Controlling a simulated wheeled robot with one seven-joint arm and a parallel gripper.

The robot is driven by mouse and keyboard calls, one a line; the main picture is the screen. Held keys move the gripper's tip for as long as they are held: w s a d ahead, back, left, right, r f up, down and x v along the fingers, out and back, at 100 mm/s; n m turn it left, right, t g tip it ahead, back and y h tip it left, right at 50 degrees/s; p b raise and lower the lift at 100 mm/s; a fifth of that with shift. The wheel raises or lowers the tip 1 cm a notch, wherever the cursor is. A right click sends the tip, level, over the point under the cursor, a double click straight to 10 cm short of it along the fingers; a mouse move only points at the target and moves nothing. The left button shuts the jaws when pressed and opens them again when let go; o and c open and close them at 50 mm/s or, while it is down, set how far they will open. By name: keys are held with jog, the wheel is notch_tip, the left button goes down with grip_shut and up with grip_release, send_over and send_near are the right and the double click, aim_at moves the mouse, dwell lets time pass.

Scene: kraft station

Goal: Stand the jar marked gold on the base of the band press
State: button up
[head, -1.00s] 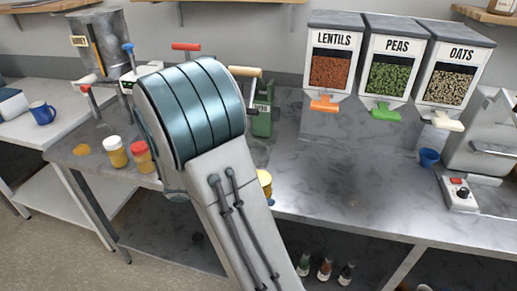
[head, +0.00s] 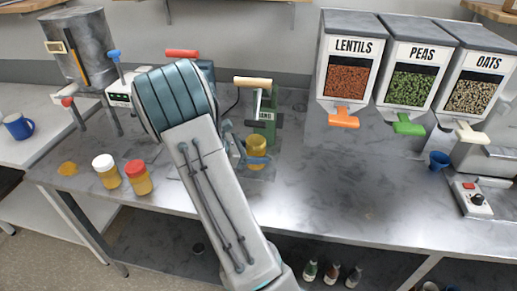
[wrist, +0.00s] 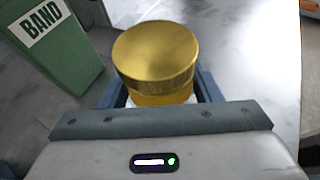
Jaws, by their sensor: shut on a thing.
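The gold-lidded jar (head: 257,145) is upright between the blue fingers of my gripper (head: 250,157), which is shut on it. In the wrist view the round gold lid (wrist: 157,50) fills the space between the fingers (wrist: 160,92), and the jar's lower part is mostly hidden. The green band press (head: 266,122), with a cream handle (head: 253,83), stands right behind the jar in the head view. Its BAND label (wrist: 42,24) shows in the wrist view, left of the jar. The press base is hidden, so I cannot tell whether the jar touches it.
A white-lidded jar (head: 106,171) and a red-lidded jar (head: 138,177) stand left of my arm, near a yellow-orange patch (head: 68,169). Lentils, peas and oats dispensers (head: 410,70) stand at right. A blue cup (head: 438,160) is below them. The counter's middle right is clear.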

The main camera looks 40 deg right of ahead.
jog(key=w+d, duration=0.2)
jog(key=d, duration=0.1)
jog(key=shift+w+d+r+p, duration=0.1)
jog(key=shift+w+d+p, duration=0.05)
jog(key=shift+w+p, duration=0.25)
jog(key=shift+w+f+p, duration=0.1)
jog(key=shift+f+p, duration=0.25)
jog(key=shift+f, duration=1.45)
jog(key=shift+f, duration=0.15)
jog(key=o, duration=1.3)
jog(key=shift+o, duration=0.2)
